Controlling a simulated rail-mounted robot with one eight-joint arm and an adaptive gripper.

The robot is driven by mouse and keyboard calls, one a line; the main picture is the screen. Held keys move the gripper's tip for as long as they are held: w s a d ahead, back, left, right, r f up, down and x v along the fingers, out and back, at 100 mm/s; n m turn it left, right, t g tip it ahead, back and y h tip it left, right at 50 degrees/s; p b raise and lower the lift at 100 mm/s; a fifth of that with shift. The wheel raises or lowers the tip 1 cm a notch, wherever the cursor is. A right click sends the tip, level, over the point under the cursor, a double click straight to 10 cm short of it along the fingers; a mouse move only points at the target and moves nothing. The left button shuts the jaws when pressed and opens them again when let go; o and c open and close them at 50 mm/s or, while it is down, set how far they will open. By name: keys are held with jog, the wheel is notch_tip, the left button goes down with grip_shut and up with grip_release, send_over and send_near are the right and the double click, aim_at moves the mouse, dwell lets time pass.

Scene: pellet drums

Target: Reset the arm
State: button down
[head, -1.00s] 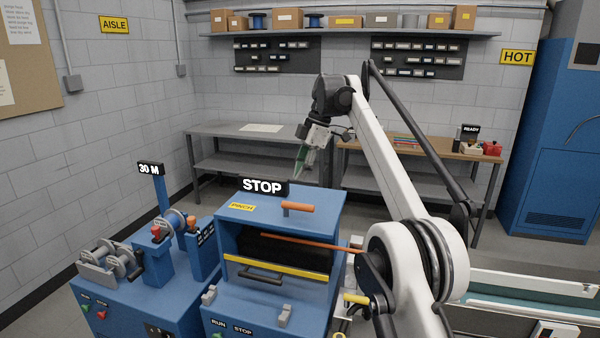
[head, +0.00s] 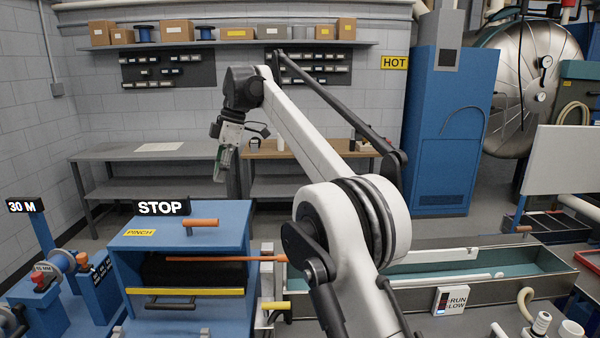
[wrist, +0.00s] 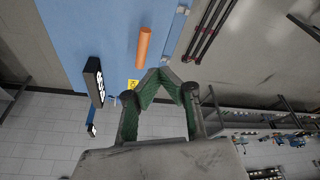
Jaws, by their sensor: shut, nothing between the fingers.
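My arm is raised and bent over the blue machine with the STOP sign (head: 162,208). My gripper (head: 226,168) hangs downward at its end, in the air above and behind the machine's right side, in front of the back benches. In the wrist view my gripper's green-padded fingers (wrist: 162,74) come together at the tips, shut with nothing between them. The machine's blue top and an orange handle (wrist: 143,47) lie beyond the fingers there. The handle also shows in the head view (head: 202,222).
An orange rod (head: 215,258) sticks out of the machine's opening. A long trough (head: 450,268) runs to the right. A grey bench (head: 110,156) and a brown-topped bench (head: 310,154) stand behind. A tall blue cabinet (head: 437,130) stands at the back right.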

jog(key=s+d+r+m+t+b, duration=0.1)
jog(key=s+d+m+b, duration=0.15)
jog(key=d, duration=0.45)
jog(key=s+d+r+m+t+b, duration=0.15)
jog(key=d+m, duration=0.25)
jog(key=d, duration=0.4)
jog(key=s+d+f+m+t+b, duration=0.2)
jog(key=s+d+f+m+b, duration=0.3)
jog(key=s+d, duration=0.55)
jog(key=s+d+f+m+t+h+b, duration=0.1)
jog(key=s+d+f+m, duration=0.5)
jog(key=s+f, duration=0.6)
jog(key=s+d+f+m+t+h+b, duration=0.2)
jog(key=s+d+f+m, duration=0.3)
jog(key=s+d+f, duration=0.6)
notch_tip(320, 180, down, 2)
jog(key=shift+s+f+m+t+b, duration=0.15)
jog(key=shift+s+m+t+b, duration=0.3)
jog(key=shift+s, duration=0.8)
